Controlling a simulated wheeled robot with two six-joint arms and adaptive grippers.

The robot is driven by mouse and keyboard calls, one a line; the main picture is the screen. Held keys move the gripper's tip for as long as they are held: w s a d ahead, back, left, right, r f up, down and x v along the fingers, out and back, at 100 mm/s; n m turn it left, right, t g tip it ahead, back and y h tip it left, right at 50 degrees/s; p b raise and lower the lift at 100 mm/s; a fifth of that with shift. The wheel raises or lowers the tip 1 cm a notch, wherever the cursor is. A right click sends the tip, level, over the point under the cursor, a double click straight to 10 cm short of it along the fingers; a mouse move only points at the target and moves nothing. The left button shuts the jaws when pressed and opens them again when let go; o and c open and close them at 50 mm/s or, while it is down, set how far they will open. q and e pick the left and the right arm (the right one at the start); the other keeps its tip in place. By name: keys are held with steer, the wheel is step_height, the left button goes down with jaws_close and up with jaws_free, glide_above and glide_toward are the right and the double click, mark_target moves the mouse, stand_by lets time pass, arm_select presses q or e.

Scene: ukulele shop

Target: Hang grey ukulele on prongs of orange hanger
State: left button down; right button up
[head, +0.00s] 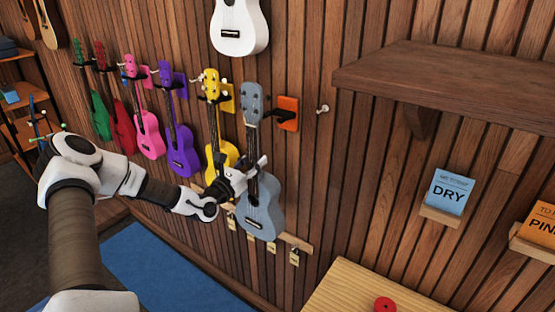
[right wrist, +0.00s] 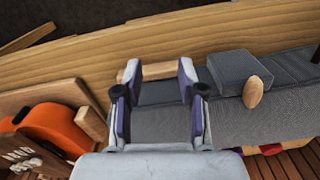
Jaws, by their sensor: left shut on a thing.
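The grey ukulele (head: 263,205) hangs upright in my left gripper (head: 253,175), which is shut on it at the lower neck, just above the body. Its headstock (head: 252,102) is just left of the orange hanger (head: 289,112) in the head view. The hanger is an orange plate on the slatted wall with dark prongs (head: 279,117) reaching toward the headstock. I cannot tell whether headstock and prongs touch. My right gripper (right wrist: 158,90) is open in the right wrist view, above a grey cloth surface, with nothing seen held.
A yellow ukulele (head: 218,155) hangs close left of the grey one, with purple (head: 182,150), pink, red and green ones beyond. A wooden shelf (head: 450,85) juts out at right. A white ukulele (head: 239,27) hangs above. An orange object (right wrist: 58,128) lies at left in the right wrist view.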

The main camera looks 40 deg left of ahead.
mark_target(263, 172)
arm_select(q)
steer(key=shift+w+d, duration=0.1)
steer(key=shift+w, duration=0.15)
steer(key=shift+w+a, duration=0.1)
steer(key=shift+a, duration=0.2)
steer(key=shift+w+a, duration=0.1)
steer(key=shift+w, duration=0.1)
steer(key=w+b, duration=0.1)
steer(key=w, duration=0.1)
steer(key=shift+w+f+b, duration=0.3)
steer(key=shift+f+b, duration=0.05)
steer(key=shift+w+b, duration=0.35)
steer(key=shift+r, duration=0.15)
steer(key=shift+s, duration=0.1)
